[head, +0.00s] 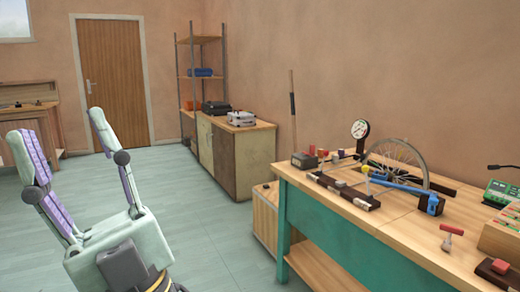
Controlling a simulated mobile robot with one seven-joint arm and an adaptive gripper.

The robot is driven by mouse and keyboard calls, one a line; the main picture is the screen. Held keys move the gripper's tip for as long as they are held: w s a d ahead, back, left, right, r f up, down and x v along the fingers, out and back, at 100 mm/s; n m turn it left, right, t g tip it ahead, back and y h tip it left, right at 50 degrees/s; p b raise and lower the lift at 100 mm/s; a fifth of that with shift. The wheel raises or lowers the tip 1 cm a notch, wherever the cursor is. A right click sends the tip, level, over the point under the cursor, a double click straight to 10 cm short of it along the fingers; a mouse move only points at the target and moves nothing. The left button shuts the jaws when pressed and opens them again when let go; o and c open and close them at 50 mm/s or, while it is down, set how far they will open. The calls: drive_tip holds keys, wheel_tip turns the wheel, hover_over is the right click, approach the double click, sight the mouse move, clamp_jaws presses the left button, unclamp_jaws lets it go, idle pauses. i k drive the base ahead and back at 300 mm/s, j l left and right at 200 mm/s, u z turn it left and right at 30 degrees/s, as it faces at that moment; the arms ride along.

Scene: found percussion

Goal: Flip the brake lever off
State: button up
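My gripper (60,122) is at the left of the head view, with its two purple-padded fingers spread apart and nothing between them. It is over the floor, well to the left of the workbench (335,222). On the bench stands a spoked wheel (398,160) with a blue bar (400,184) in front, ending at a dark blue block (431,204). A red T-shaped handle (452,230) stands nearer the front. I cannot tell which part is the brake lever, or its position.
A green device (499,193) is at the right. Open floor (205,215) lies between my gripper and the bench.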

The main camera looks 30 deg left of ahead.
sight(326, 154)
drive_tip(key=j+u, duration=0.1)
drive_tip(key=u, duration=0.4)
drive_tip(key=i+l+u, duration=0.1)
drive_tip(key=i+l, duration=0.15)
drive_tip(key=i+l+u, duration=0.1)
drive_tip(key=i+l, duration=0.15)
drive_tip(key=l, duration=0.2)
drive_tip(key=i+l+u, duration=0.1)
drive_tip(key=l, duration=0.25)
drive_tip(key=i, duration=0.1)
